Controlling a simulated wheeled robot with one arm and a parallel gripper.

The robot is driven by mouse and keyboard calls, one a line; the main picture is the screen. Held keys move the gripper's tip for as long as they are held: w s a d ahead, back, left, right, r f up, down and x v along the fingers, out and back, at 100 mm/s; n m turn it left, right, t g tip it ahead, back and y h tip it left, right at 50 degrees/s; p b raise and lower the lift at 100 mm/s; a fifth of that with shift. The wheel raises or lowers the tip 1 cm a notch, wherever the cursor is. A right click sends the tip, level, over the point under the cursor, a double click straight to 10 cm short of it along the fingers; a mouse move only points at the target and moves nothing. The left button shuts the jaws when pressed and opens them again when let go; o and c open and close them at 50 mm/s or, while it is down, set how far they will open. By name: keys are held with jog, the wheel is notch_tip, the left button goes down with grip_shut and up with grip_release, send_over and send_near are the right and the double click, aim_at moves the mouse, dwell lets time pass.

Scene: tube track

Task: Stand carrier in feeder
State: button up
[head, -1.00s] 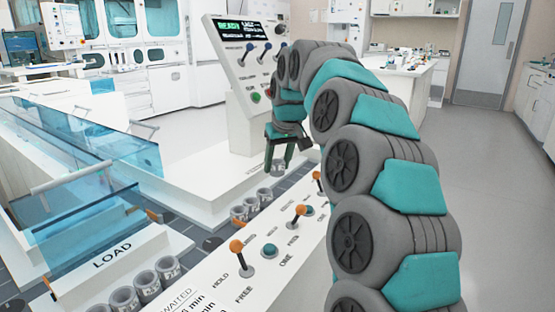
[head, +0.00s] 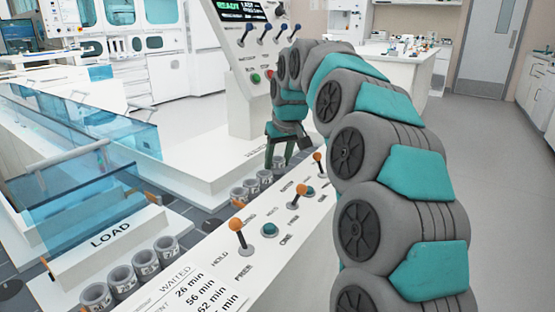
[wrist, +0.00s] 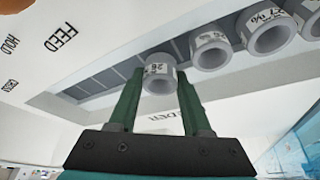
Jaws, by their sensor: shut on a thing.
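My gripper (head: 277,154) is shut on a grey ring-shaped carrier (wrist: 158,76) with a white label that seems to read 26. In the wrist view the carrier sits between the fingertips, open end toward the camera, in line with the row of other carriers (wrist: 210,52) and beside the nearest one. The dark feeder lane (wrist: 108,80) runs under and past it. Whether its base touches the lane is hidden. In the head view the gripper hangs over the far end of this row (head: 252,187), behind the lever panel.
A white panel with orange-knobbed levers (head: 238,226) lies close in front of the lane. A control console (head: 240,75) stands behind. More carriers (head: 146,260) stand by the LOAD sign (head: 110,235). Blue clear guards (head: 80,190) are at left. Open floor lies at right.

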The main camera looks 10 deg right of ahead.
jog(key=shift+f, duration=0.7)
dwell(0.7)
jog(key=o, duration=1)
jog(key=shift+s+f, duration=0.1)
jog(key=shift+f, duration=0.05)
jog(key=shift+o, duration=0.3)
jog(key=shift+s+a+f, duration=0.1)
jog(key=shift+a+f, duration=0.05)
jog(key=shift+f, duration=0.05)
jog(key=shift+r, duration=0.1)
jog(key=shift+w+d+v, duration=0.1)
jog(key=shift+v, duration=2)
jog(key=shift+w+d+v, duration=0.1)
jog(key=shift+w+v, duration=0.05)
jog(key=shift+v, duration=2)
jog(key=shift+r, duration=0.1)
